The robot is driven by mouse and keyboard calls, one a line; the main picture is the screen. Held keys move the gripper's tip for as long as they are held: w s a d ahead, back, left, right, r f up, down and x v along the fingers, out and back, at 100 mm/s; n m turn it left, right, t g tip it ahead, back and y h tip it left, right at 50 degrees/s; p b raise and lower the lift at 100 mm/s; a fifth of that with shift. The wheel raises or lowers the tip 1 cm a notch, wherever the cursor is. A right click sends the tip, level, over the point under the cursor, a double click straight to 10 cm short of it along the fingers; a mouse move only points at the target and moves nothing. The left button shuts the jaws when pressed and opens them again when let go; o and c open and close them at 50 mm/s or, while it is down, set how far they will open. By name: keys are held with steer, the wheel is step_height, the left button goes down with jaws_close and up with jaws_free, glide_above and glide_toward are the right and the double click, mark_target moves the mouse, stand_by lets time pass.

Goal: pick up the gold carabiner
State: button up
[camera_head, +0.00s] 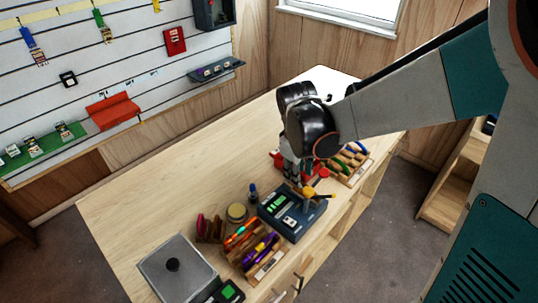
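A small gold-yellow piece (310,191), which looks like the gold carabiner, shows at the far edge of a dark blue box-like device (292,222) on the workbench. Its outline is too small to make out fully. My gripper (293,178) points down just left of and behind this piece, close to the device's far edge. I cannot tell whether it touches the piece. The fingers are small and partly hidden by my own wrist, so their opening is unclear.
The wooden workbench (160,203) is clear at its left and back. Wooden racks with coloured gear (250,248) stand in front of the device, and another rack (350,163) stands behind it to the right. A grey-topped scale (178,271) sits at the front left.

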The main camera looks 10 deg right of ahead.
steer(key=shift+w+d+f+b, duration=0.1)
steer(key=shift+d+f+b, duration=0.15)
steer(key=shift+f, duration=0.75)
steer(key=shift+d+f+b, duration=0.15)
steer(key=shift+f+b, duration=0.2)
steer(key=shift+f, duration=0.65)
steer(key=shift+w+d+f+b, duration=0.1)
steer(key=shift+d+f+b, duration=0.15)
steer(key=shift+f, duration=0.75)
steer(key=shift+s+r, duration=0.1)
steer(key=shift+c, duration=0.3)
jaws_close()
